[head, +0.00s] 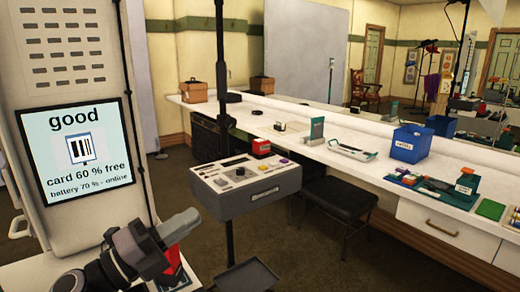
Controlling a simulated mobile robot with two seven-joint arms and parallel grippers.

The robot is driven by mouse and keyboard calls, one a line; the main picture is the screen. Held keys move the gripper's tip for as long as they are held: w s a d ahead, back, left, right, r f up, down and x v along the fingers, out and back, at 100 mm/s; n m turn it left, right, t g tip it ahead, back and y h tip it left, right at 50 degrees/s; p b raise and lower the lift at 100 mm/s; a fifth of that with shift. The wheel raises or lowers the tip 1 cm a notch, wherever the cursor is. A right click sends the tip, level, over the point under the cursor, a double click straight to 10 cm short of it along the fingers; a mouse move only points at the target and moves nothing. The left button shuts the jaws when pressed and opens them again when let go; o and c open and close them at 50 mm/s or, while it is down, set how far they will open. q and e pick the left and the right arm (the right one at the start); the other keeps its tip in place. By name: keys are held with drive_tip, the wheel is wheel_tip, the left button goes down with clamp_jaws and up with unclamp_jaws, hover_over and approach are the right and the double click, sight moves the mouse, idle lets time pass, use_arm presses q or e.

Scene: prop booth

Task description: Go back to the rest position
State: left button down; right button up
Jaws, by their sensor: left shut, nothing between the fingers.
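My left gripper (182,227) shows at the lower left, on a dark arm that comes in from the bottom left. It is shut with nothing held, in the air in front of a grey-topped control box (243,190) on a black pole. A red object (172,262) shows partly behind my left arm. My right gripper is not in this view.
A tall panel with a screen (75,150) reading "good" stands close at left. A long white counter (310,148) with a blue bin (410,143) runs along the mirror wall. A black stool (340,200) stands before it.

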use_arm(q)
drive_tip(key=s+a+f+n+t+y, duration=0.1)
drive_tip(key=s+a+f+n+y, duration=0.3)
drive_tip(key=f+n+y, duration=0.6)
drive_tip(key=s+a+f+n+y, duration=0.2)
drive_tip(key=a+f+n+y, duration=0.45)
drive_tip(key=n, duration=0.75)
drive_tip(key=s+f+n+g, duration=0.2)
drive_tip(key=s+f+g, duration=0.4)
drive_tip(key=s, duration=0.5)
drive_tip(key=s+f+n+g, duration=0.2)
drive_tip(key=s+f+g, duration=0.35)
drive_tip(key=s, duration=0.55)
drive_tip(key=w+d+f+t+h, duration=0.2)
drive_tip(key=w+f+t, duration=0.4)
drive_tip(key=f, duration=0.3)
drive_tip(key=shift+w+d+t, duration=0.4)
drive_tip(key=shift+d+t, duration=0.25)
drive_tip(key=shift+t, duration=0.1)
